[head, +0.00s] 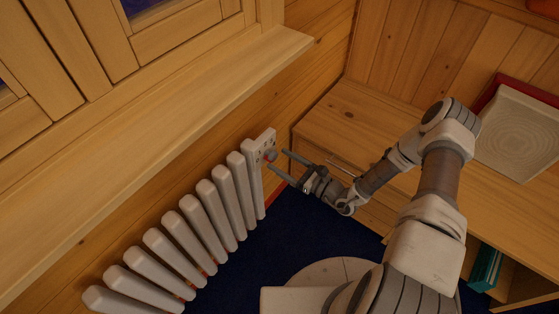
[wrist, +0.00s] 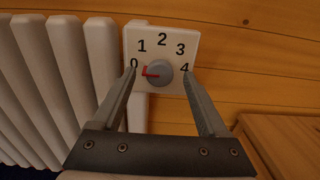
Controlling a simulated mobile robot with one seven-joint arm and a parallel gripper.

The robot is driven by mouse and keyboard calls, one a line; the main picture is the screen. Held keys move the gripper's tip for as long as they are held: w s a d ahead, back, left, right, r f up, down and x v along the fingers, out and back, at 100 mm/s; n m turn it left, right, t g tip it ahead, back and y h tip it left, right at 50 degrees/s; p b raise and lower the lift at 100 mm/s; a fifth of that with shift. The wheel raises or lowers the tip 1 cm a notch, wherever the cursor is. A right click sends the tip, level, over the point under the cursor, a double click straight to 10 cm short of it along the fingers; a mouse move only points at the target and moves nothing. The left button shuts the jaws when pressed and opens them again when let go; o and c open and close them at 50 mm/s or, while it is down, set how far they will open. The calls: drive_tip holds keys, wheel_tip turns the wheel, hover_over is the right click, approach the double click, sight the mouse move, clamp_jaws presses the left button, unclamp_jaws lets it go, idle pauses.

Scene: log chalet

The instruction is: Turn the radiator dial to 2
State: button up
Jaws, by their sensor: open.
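The radiator dial (wrist: 159,73) is a round grey knob with a red pointer on a white plate (wrist: 150,35) marked 0 to 4. The pointer is turned to the left, close to the 0. In the head view the dial (head: 270,155) sits at the right end of the white radiator. My gripper (wrist: 159,75) is open, with one finger on each side of the dial in the wrist view. In the head view my gripper (head: 277,161) points at the dial from the right. I cannot tell whether the fingertips touch the plate. The fingertips partly cover the 0 and the 4.
The white radiator (head: 206,210) runs along the log wall below a wooden sill (head: 180,125). A wooden cabinet (head: 350,120) stands to the right of the dial. A wooden bench with a pale square panel (head: 520,130) is farther right. Dark blue carpet (head: 270,235) lies open below.

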drive_tip(key=shift+w+a, duration=0.4)
drive_tip(key=shift+a, duration=0.1)
clamp_jaws()
